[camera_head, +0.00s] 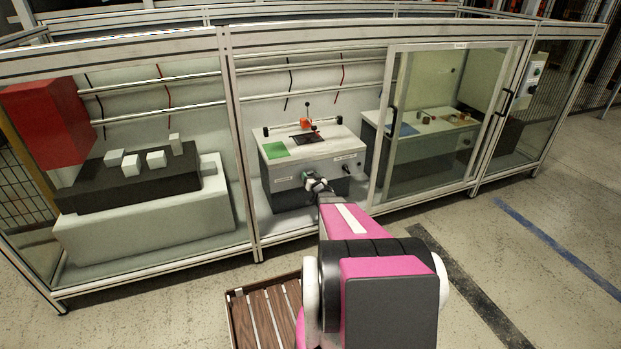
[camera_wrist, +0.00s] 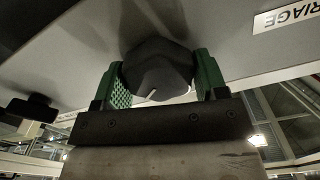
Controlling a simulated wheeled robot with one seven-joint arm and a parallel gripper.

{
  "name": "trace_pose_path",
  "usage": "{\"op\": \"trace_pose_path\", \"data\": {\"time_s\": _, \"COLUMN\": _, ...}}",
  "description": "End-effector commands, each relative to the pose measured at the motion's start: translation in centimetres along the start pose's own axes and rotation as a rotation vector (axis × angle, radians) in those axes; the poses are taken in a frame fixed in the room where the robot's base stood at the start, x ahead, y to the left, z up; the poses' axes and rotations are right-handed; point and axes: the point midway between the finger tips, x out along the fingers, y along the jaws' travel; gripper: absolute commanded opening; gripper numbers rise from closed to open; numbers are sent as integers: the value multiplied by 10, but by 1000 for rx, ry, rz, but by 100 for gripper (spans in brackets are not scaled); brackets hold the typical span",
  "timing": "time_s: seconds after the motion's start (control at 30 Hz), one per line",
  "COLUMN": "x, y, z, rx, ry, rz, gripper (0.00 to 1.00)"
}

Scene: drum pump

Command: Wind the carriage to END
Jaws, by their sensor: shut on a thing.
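My gripper (camera_head: 317,185) reaches to the front face of a grey cabinet (camera_head: 285,203). In the wrist view its green fingers (camera_wrist: 160,82) are shut around a dark faceted knob (camera_wrist: 160,65), one on each side. A label ending in "RIAGE" (camera_wrist: 288,15) is on the panel beside it. In the head view the knob is hidden by the gripper. On the cabinet top, a small orange carriage (camera_head: 305,122) sits on a rail (camera_head: 280,129) near its middle. END mark is not readable.
A second black knob (camera_wrist: 35,108) stands out from the panel in the wrist view. A glass sliding door (camera_head: 440,120) covers the bench at right. A frame post (camera_head: 240,150) stands left of the cabinet. A slatted wooden pallet (camera_head: 265,315) lies on the floor in front.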

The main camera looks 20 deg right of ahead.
Motion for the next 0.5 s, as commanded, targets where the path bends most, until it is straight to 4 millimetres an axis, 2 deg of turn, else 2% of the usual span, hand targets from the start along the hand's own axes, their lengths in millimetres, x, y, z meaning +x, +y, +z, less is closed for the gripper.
{"op": "trace_pose_path", "data": {"time_s": 0.5, "x": -2, "y": 2, "z": 2, "rx": 488, "ry": -4, "rz": 3, "gripper": 42}}
